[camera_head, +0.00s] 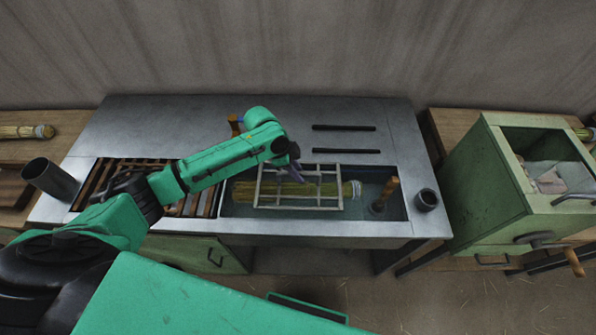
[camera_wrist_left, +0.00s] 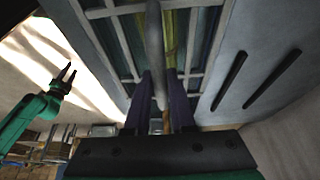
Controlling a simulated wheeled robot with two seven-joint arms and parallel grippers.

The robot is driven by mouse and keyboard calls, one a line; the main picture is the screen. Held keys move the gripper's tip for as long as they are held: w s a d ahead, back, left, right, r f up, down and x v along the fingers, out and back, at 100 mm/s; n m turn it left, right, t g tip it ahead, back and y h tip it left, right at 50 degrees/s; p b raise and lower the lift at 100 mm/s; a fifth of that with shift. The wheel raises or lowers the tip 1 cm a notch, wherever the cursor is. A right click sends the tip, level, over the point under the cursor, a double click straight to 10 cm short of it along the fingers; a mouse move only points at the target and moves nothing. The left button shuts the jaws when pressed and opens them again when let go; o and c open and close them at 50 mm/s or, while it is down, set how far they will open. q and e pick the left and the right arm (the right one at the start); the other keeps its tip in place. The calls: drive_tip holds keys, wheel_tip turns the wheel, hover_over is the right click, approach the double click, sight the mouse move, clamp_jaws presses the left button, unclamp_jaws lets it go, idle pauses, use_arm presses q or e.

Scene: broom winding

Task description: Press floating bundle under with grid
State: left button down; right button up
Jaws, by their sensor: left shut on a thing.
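A pale metal grid (camera_head: 300,208) lies over the straw bundle (camera_head: 243,191) in the water basin of the metal bench. The bundle's ends show at the left and right of the grid; I cannot tell how deep it sits. My left gripper (camera_head: 296,167) is at the grid's upper middle. In the left wrist view its purple fingers (camera_wrist_left: 165,98) are shut on the grid's grey handle (camera_wrist_left: 154,45), with the yellowish bundle (camera_wrist_left: 171,40) behind the bars. My right gripper (camera_wrist_left: 66,75) shows only in the left wrist view, open and empty, away from the grid.
A wooden-handled tool (camera_head: 386,194) stands in the basin right of the grid. A dark cup (camera_head: 426,200) is at the right corner. A slatted rack (camera_head: 120,172) is left of the basin. Two black bars (camera_head: 345,128) lie behind it. A green machine (camera_head: 490,190) stands right.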

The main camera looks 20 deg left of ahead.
use_arm(q)
drive_tip(key=shift+f+b, duration=2.3)
drive_tip(key=shift+f, duration=0.15)
drive_tip(key=shift+f+b, duration=1.15)
drive_tip(key=shift+f, duration=0.9)
unclamp_jaws()
drive_tip(key=shift+s+f, duration=0.1)
drive_tip(key=shift+s, duration=0.05)
drive_tip(key=b+v, duration=0.1)
drive_tip(key=v, duration=1.3)
drive_tip(key=shift+a+r, duration=0.15)
drive_tip(key=shift+r, duration=0.15)
wheel_tip(320, 180, up, 8)
drive_tip(key=p, duration=0.9)
hover_over(295, 186)
drive_tip(key=a, duration=0.5)
drive_tip(key=shift+s+d, duration=0.15)
